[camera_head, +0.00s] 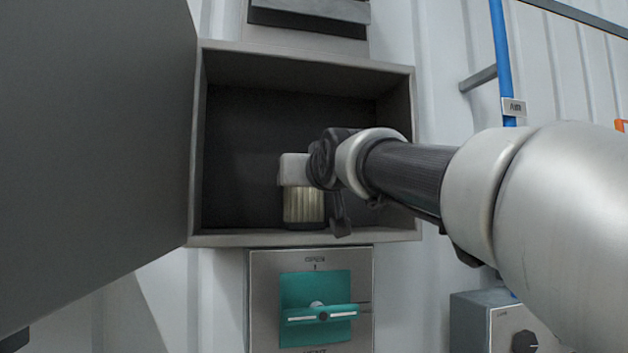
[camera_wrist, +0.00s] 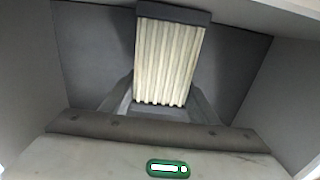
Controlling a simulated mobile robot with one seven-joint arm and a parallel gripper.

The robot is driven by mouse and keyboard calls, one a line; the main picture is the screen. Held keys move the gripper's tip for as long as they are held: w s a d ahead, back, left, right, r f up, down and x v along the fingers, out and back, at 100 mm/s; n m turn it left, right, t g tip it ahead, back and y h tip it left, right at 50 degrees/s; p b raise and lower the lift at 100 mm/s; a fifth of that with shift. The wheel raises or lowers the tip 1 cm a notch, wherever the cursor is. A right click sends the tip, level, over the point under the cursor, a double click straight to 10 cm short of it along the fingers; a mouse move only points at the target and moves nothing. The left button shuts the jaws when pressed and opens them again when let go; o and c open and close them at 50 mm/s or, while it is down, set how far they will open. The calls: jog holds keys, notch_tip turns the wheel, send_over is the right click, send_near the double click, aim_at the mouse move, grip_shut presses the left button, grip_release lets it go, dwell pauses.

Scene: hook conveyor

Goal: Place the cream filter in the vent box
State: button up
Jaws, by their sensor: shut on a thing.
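The vent box (camera_head: 305,240) is an open grey box on the wall, with a dark inside. The cream filter (camera_head: 304,206) is a pleated block, upright inside the box near the front floor, a little right of the middle. My gripper (camera_head: 296,172) reaches in from the right and is above the filter. In the wrist view, the filter (camera_wrist: 168,55) is between the two grey fingers of my gripper (camera_wrist: 160,100), which is shut on it. A dark end cap (camera_wrist: 174,12) shows at its far end. I cannot tell whether it touches the box floor.
The large grey door (camera_head: 95,130) stands open at the left. Below the box is a panel with a teal handle (camera_head: 320,314), set crosswise. A blue pipe (camera_head: 502,60) runs at the right. The left part of the box is empty.

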jog(key=o, duration=1.1)
jog(key=shift+f, duration=0.1)
jog(key=b+v, duration=0.3)
jog(key=v, duration=0.9)
jog(key=shift+r, duration=0.2)
